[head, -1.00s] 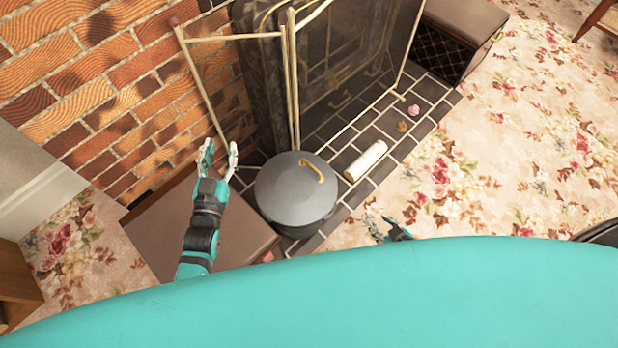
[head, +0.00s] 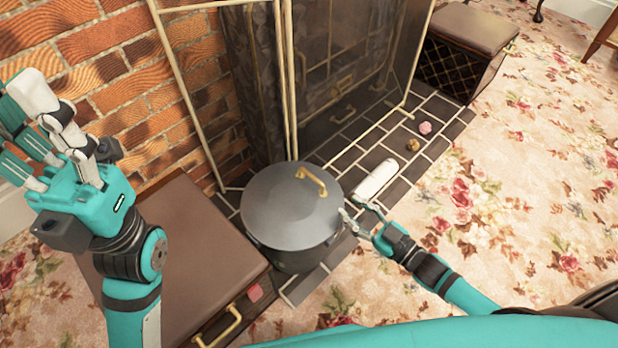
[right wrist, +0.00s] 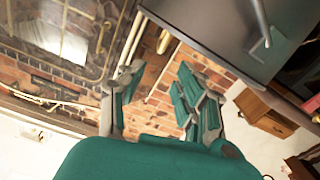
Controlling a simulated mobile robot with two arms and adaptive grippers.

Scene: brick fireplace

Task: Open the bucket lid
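The bucket (head: 290,255) is a round dark grey pot standing on the dark tiled hearth. Its grey lid (head: 275,205) lies flat on top and closed, with a brass-coloured handle (head: 312,181) near its far right edge. My right gripper (head: 358,212) is open and empty close to the bucket's right side, fingertips near the rim; I cannot tell whether they touch. Its spread fingers also show in the right wrist view (right wrist: 158,103). My left gripper (head: 25,115) is raised at the far left, away from the bucket; its opening is unclear.
A white cylinder (head: 376,180) lies on the hearth beside my right gripper. A brass-framed fire screen (head: 285,90) stands behind the bucket. A brown padded box (head: 190,240) is left of it, another (head: 470,30) at the back right. Floral carpet at right is open.

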